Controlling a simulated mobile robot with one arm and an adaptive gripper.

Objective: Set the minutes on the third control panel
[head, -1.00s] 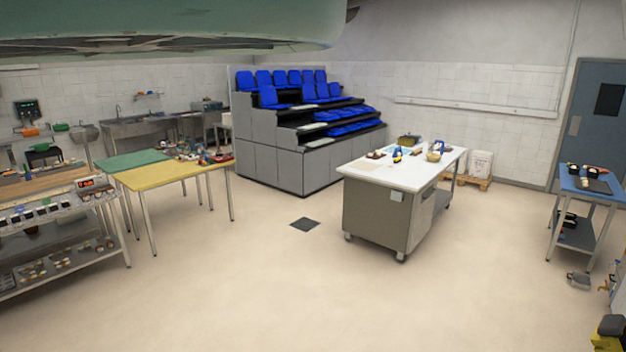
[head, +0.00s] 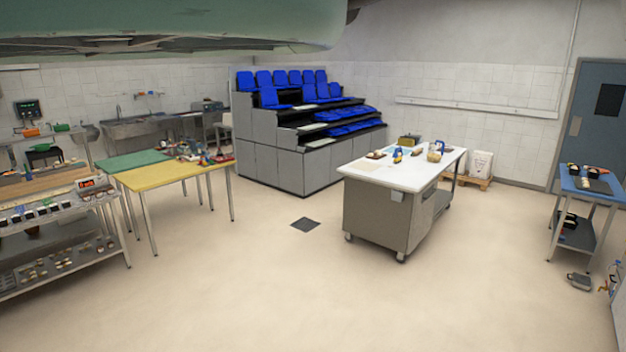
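No deck oven and no control panel that I can make out as the third one shows in the head view. A small dark box with a lit display (head: 27,109) is on the far left wall, too small to read. Another small device with a red display (head: 92,185) stands on the steel shelf unit at the left. A large pale green shape covers the top left of the view. My gripper is not in view.
A yellow-topped table (head: 175,178) stands left of centre, a white-topped steel cabinet (head: 385,215) right of centre. Blue tiered seating (head: 275,160) is behind. A blue table (head: 590,186) is at the right, near a blue door (head: 592,125). The floor (head: 300,290) in front is clear.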

